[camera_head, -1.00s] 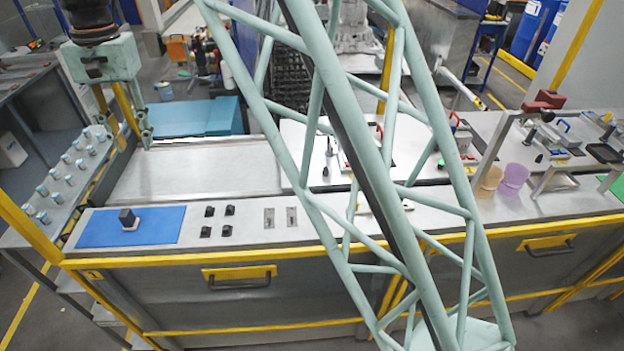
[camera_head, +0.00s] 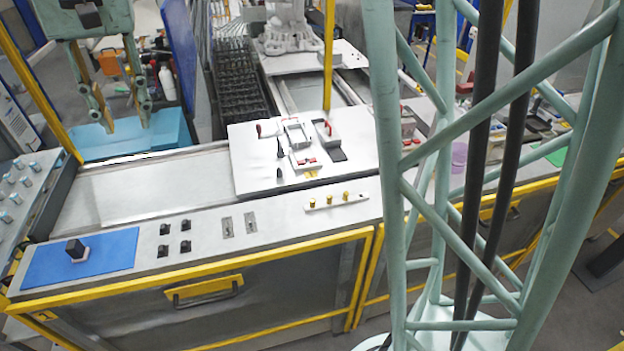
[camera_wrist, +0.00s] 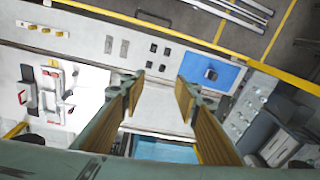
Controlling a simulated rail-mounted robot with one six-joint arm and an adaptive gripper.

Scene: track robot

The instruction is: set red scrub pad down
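My gripper (camera_head: 127,124) hangs at the upper left of the head view, above the bench's far side. Its two fingers are spread, and nothing shows between them; the gap is also empty in the wrist view (camera_wrist: 158,88). A small dark block (camera_head: 75,248) with a paler, slightly reddish base rests on the blue mat (camera_head: 112,252) at the bench's near left. It also shows in the wrist view (camera_wrist: 211,73), apart from the fingers. I cannot tell whether this is the red scrub pad; no other pad is clearly recognizable.
A white board (camera_head: 255,150) with tools and red-handled items lies mid-bench. Black pieces (camera_head: 185,246), grey plates (camera_head: 250,222) and a strip with yellow knobs (camera_head: 335,201) sit along the front. The recessed grey surface (camera_head: 150,188) is clear. Several small jars (camera_head: 14,198) stand at left.

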